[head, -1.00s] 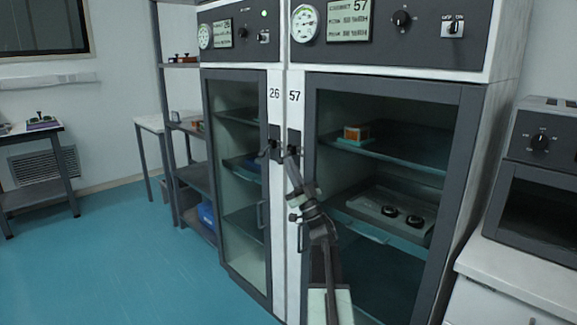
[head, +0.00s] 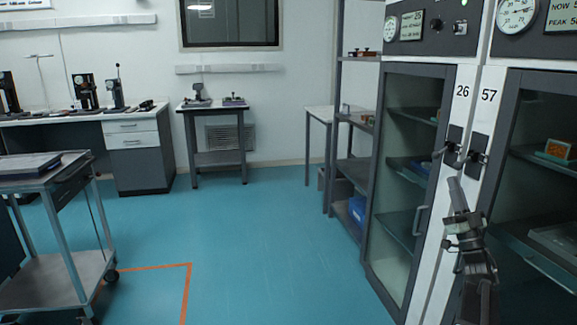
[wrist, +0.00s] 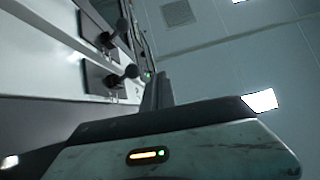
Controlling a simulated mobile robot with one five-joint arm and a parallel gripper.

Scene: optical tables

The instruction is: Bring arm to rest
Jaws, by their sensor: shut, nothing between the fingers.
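My gripper (head: 456,193) is at the right of the head view, raised in front of the two cabinets and pointing up. Its fingers are together and hold nothing. In the wrist view the fingers (wrist: 158,92) point up past the door latches. The cabinet marked 26 (head: 403,170) and the cabinet marked 57 (head: 520,190) both have their glass doors closed. Their dark latches (head: 452,146) are just above my gripper in the head view; in the wrist view the latch knobs (wrist: 131,71) are left of the fingers. Contact cannot be told.
A wheeled cart (head: 60,276) stands at the left front. A small table (head: 214,108) and a bench with drawers (head: 133,150) stand along the back wall. Shelves (head: 346,165) stand beside cabinet 26. The blue floor in the middle is clear, with an orange line (head: 188,290).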

